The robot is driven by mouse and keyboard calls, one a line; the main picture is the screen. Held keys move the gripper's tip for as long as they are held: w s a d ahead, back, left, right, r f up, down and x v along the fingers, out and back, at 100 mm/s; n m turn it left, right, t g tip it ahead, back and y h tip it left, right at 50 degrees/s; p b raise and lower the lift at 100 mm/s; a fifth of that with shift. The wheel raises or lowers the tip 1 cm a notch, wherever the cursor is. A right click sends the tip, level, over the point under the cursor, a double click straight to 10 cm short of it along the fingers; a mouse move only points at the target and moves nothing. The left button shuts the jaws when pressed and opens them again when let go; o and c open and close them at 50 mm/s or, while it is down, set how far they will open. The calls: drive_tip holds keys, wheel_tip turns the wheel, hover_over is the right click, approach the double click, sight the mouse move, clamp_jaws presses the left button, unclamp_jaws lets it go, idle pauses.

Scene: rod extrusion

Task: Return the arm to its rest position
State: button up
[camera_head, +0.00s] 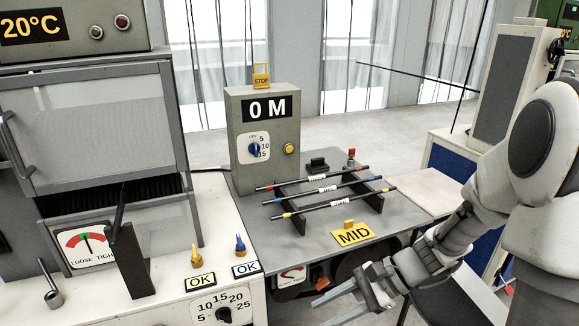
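My arm (475,215) comes in from the right side, bent at the elbow, with its forearm reaching down and left. My gripper (326,309) is low in the picture, in front of the grey table's front edge and below the yellow MID sign (353,234). Its two fingers point left with a gap between them, and nothing shows in the gap. The fingertips are near the bottom edge of the picture.
Several dark rods with coloured bands lie on a black rack (373,201) on the grey table (285,240). A grey control box (265,165) reads 0 M. A white bench (185,235) with an oven-like machine (100,125) stands left. A white cabinet (508,85) stands behind my arm.

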drive_tip(key=s+d+r+n+t+h, duration=0.3)
drive_tip(key=s+r+n+h, duration=0.2)
drive_tip(key=r+n, duration=0.2)
drive_tip(key=s+d+r+n+t+h, duration=0.3)
drive_tip(key=s+r+n+h, duration=0.2)
drive_tip(key=r, duration=0.3)
drive_tip(key=shift+s+d+r+n, duration=0.3)
drive_tip(key=shift+s+r+n, duration=0.1)
drive_tip(key=shift+n, duration=0.5)
drive_tip(key=shift+a+f, duration=0.1)
drive_tip(key=shift+a, duration=0.05)
